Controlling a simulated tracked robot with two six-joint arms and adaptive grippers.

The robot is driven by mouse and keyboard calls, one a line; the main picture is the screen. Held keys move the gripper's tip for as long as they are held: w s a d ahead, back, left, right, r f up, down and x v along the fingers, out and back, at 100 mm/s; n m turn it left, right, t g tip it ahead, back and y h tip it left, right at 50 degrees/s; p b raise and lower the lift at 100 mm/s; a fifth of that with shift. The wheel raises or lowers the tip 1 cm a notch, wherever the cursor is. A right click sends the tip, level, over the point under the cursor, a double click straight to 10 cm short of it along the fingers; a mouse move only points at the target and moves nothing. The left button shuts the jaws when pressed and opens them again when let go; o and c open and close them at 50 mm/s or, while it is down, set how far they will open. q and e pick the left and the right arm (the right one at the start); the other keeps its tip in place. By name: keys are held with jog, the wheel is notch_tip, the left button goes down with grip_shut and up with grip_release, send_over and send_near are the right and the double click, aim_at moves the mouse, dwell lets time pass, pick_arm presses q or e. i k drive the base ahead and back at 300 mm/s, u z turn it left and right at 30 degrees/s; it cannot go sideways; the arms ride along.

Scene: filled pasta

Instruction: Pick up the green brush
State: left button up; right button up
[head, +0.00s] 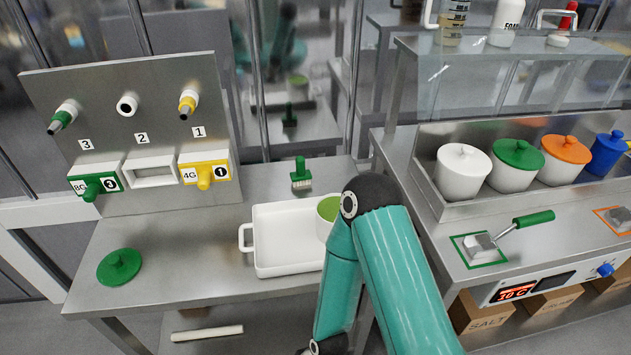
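The green brush (301,174) stands upright at the back of the steel table, with its green handle up and pale bristles down. It is just behind the white tray (262,262) and apart from it. My teal arm comes in from the bottom right, bends at a dark elbow in front of the tray's right part, and runs back down. A dark joint of it shows at the bottom edge. Neither gripper shows in the head view.
A green-filled container (328,209) sits at the tray's right, partly hidden by my arm. A green lid (119,267) lies on the table at left. A dispenser panel (130,75) stands behind it. The right counter holds lidded pots and a green-handled scoop (533,219).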

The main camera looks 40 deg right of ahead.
aim_at(302, 176)
jog(key=k, duration=1.4)
jog(key=z, duration=0.5)
jog(key=i, duration=1)
jog(key=u, duration=0.05)
